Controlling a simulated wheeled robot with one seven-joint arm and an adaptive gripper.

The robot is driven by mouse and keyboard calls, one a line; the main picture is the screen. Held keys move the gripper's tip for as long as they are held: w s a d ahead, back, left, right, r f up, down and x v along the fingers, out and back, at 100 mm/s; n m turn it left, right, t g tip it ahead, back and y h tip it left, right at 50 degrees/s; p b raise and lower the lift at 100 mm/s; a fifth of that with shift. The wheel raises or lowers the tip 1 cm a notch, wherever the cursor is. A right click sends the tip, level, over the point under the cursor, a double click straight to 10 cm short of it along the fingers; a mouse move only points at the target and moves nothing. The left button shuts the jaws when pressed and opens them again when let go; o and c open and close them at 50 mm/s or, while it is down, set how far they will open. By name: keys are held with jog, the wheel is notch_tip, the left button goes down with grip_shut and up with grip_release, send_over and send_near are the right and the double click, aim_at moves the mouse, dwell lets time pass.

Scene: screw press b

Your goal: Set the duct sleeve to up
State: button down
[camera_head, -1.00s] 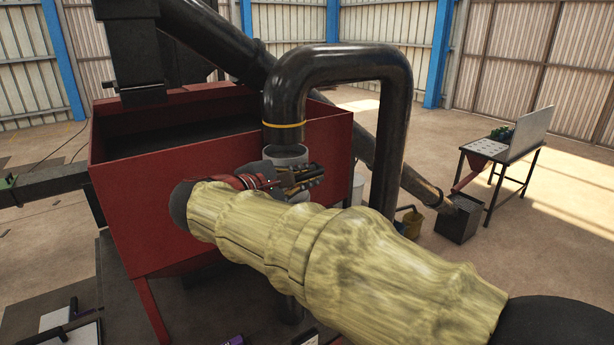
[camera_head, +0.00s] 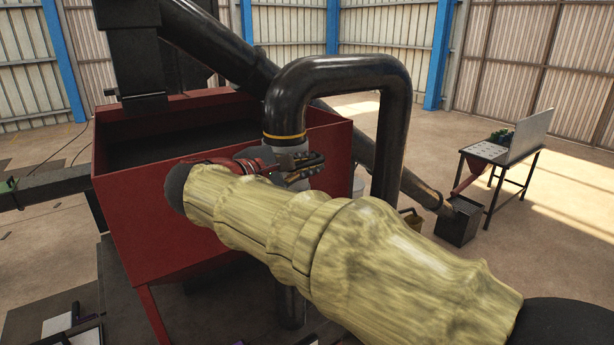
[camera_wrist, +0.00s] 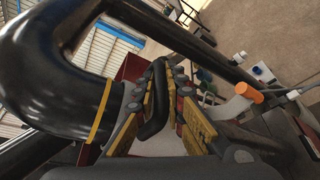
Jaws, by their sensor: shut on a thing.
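The duct sleeve (camera_head: 291,149) is a grey collar on the black bent pipe (camera_head: 286,100). Its upper edge lies at or just under the yellow band (camera_head: 285,137). My gripper (camera_head: 305,168) is at the sleeve's front right side and hides much of it. In the wrist view my gripper (camera_wrist: 163,100) is shut on a black loop handle (camera_wrist: 156,115) at the sleeve. There the grey sleeve (camera_wrist: 124,106) shows close beside the yellow band (camera_wrist: 99,110). My forearm hides the lower part of the sleeve.
A red hopper (camera_head: 215,215) stands just behind and left of my gripper. The pipe's vertical leg (camera_head: 390,150) comes down to the right, close behind my arm. A table (camera_head: 500,152) and a dark bin (camera_head: 459,221) stand farther right, with open floor around them.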

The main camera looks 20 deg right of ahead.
jog(key=shift+r, duration=1.35)
jog(key=c, duration=2.2)
grip_release()
jog(key=shift+o, duration=0.3)
jog(key=shift+f, duration=0.25)
jog(key=v, duration=1.2)
jog(key=shift+a+f, duration=0.1)
